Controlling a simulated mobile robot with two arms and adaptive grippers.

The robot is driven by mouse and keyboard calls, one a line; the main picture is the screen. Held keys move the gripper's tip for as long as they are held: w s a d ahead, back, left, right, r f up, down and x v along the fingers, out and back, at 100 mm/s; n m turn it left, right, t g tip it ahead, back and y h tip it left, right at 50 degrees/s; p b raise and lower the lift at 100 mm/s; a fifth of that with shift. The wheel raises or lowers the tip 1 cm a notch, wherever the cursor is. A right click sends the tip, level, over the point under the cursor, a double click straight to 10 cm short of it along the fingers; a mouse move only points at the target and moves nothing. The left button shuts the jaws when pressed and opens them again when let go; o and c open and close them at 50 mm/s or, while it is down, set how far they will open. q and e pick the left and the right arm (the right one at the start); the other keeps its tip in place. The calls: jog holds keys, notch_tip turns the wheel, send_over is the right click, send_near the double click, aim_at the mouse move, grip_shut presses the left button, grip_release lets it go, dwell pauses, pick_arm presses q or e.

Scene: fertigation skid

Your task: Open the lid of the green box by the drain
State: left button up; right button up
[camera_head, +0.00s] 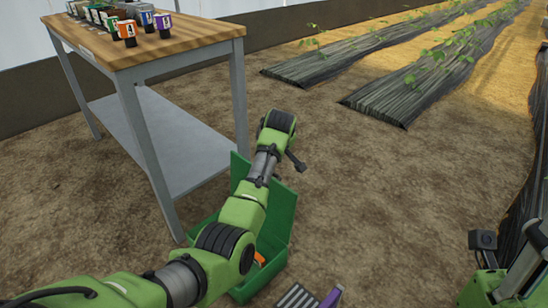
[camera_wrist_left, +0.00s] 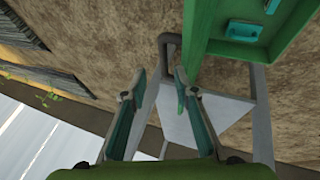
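The green box (camera_head: 272,262) stands on the soil at the lower middle of the head view, partly hidden behind my left arm. Its lid (camera_head: 284,207) is raised, and an orange thing (camera_head: 259,258) shows inside. In the left wrist view, a green rimmed part of the box (camera_wrist_left: 205,25) with a small teal fitting is at the upper right. My left gripper (camera_wrist_left: 157,80) is open, its two fingers apart, with the green part beyond and right of them.
A wooden-topped table (camera_head: 150,42) with a grey lower shelf (camera_head: 165,140) and several small containers stands at the left. A dark slatted grate (camera_head: 297,297) and a purple thing (camera_head: 331,298) are at the bottom. Open soil lies right of the box, before the planted rows (camera_head: 400,95).

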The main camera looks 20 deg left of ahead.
pick_arm(q)
jog(key=shift+v, duration=1.9)
jog(key=shift+s+a, duration=0.1)
jog(key=shift+a, duration=0.1)
